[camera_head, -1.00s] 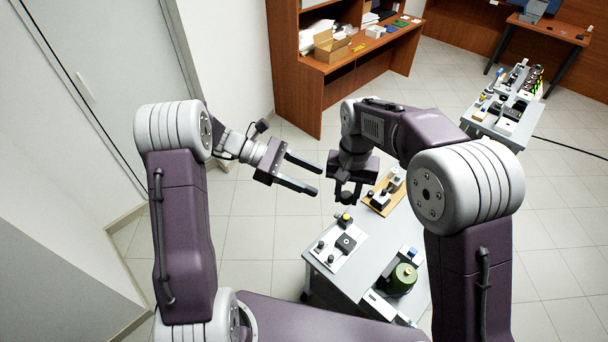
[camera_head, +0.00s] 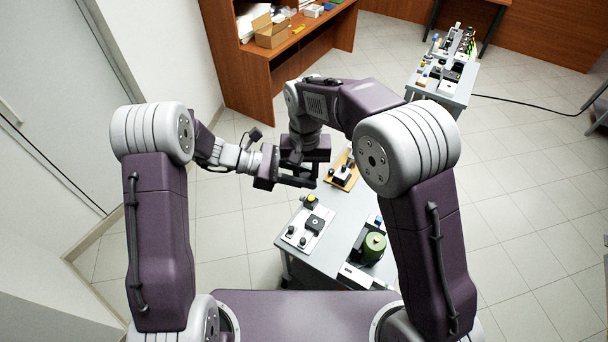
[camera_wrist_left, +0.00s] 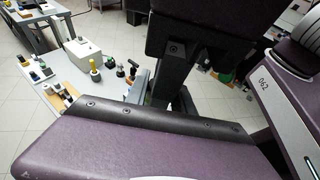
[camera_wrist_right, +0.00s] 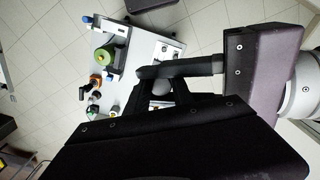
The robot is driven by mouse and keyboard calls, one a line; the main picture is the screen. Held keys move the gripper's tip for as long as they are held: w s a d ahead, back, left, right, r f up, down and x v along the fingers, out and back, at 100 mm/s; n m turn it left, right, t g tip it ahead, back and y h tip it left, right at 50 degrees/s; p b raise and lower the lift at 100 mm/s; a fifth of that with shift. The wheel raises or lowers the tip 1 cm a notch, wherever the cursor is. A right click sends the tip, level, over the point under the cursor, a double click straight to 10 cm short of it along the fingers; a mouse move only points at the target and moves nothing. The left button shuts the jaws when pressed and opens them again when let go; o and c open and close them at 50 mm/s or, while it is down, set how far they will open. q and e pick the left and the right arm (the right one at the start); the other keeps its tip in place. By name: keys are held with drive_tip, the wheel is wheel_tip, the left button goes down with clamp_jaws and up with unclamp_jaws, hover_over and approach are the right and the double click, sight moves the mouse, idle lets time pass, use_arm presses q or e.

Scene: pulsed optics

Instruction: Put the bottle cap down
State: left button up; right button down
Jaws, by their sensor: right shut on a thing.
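My right gripper (camera_head: 304,178) points down above the near bench, in the middle of the head view. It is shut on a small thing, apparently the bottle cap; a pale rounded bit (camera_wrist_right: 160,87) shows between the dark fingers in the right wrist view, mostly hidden. My left gripper (camera_head: 290,180) comes in from the left, its fingers reaching right up to the right gripper. The overlap hides whether its jaws are open, and I cannot tell if they touch the held thing. A green bottle-like cylinder (camera_head: 374,247) stands on the bench.
The grey bench (camera_head: 329,235) carries a white plate with black parts (camera_head: 308,230) and a wooden board (camera_head: 343,172). Another equipment bench (camera_head: 447,95) stands at the back right. A brown shelf desk (camera_head: 275,65) is behind. Bare bench surface lies between the plate and the green cylinder.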

sight(305, 177)
drive_tip(key=c, duration=1)
unclamp_jaws()
wheel_tip(305, 177, up, 12)
drive_tip(key=s+d+f, duration=0.3)
drive_tip(key=d+f, duration=0.6)
drive_tip(key=d, duration=0.1)
drive_tip(key=shift+t, duration=0.6)
drive_tip(key=s+d+f, duration=0.2)
drive_tip(key=s, duration=0.1)
drive_tip(key=s+d+f, duration=0.3)
drive_tip(key=s, duration=0.1)
drive_tip(key=s+d+f, duration=0.2)
drive_tip(key=s+f, duration=0.1)
drive_tip(key=s, duration=0.1)
drive_tip(key=shift+s+d, duration=0.1)
drive_tip(key=shift+d, duration=0.3)
